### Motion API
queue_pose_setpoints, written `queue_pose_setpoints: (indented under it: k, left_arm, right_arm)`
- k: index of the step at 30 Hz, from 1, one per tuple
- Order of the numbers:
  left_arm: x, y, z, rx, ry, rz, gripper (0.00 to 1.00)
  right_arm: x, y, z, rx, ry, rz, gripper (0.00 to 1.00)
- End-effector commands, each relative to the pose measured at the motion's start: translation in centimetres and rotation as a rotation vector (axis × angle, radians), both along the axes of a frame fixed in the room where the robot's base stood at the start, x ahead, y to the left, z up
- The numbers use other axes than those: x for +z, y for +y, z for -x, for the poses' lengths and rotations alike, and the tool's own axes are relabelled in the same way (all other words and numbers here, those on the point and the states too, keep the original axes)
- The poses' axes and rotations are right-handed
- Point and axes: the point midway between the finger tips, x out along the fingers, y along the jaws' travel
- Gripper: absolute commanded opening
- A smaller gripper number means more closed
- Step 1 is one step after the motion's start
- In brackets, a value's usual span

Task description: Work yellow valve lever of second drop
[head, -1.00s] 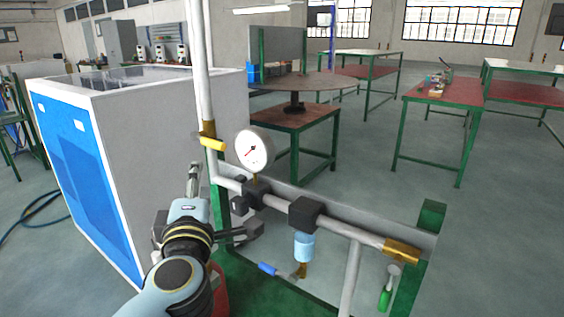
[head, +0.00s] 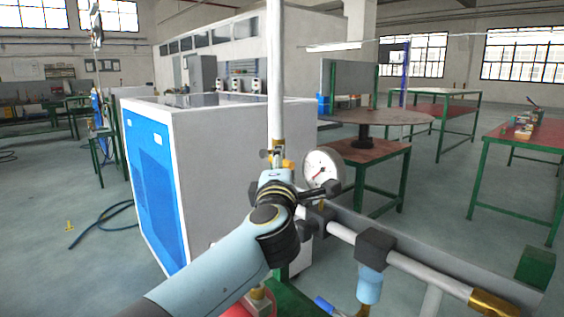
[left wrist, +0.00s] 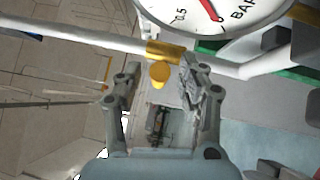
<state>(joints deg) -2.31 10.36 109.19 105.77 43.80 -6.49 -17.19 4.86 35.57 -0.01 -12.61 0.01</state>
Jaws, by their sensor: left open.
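The yellow valve lever (head: 288,164) sits at the foot of the vertical pipe, left of the pressure gauge, partly hidden by my left gripper (head: 276,160). In the left wrist view, its rounded yellow end (left wrist: 160,74) shows beside the brass valve body (left wrist: 165,52). My left gripper (left wrist: 160,84) is open, with one finger on each side of the lever's end. I cannot tell whether a finger touches it. My right gripper is not in view.
The pressure gauge (head: 321,168) is close right of my left gripper; its dial also fills the wrist view's top (left wrist: 213,14). A blue lever (head: 325,306) hangs lower on the pipework. A blue and white cabinet (head: 205,185) stands left. Open floor lies beyond.

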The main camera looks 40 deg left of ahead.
Motion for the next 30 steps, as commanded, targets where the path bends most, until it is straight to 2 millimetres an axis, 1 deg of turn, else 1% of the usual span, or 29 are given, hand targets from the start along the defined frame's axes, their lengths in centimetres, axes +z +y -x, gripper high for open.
queue_pose_setpoints:
  k: [3,11,14,18,20,21,30]
  left_arm:
    - [0.11,0.48,-0.51,0.001,0.001,-0.002,0.4]
    - [0.09,0.54,-0.59,0.0,0.001,-0.001,0.4]
    - [0.09,0.54,-0.59,0.0,0.001,-0.001,0.28]
    - [0.08,0.53,-0.57,0.0,0.001,-0.001,0.1]
    - [0.08,0.53,-0.57,0.0,0.001,-0.001,0.02]
    - [0.08,0.53,-0.57,0.0,0.001,-0.001,0.0]
    - [0.09,0.51,-0.57,0.0,0.001,-0.002,0.0]
  right_arm:
    - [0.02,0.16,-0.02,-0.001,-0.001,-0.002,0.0]
    - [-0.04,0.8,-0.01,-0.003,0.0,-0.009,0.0]
    - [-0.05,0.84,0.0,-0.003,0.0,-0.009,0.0]
    - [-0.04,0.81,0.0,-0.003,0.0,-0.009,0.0]
    - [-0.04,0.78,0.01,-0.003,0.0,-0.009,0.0]
    - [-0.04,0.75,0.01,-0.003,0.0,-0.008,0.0]
    - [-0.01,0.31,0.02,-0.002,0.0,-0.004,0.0]
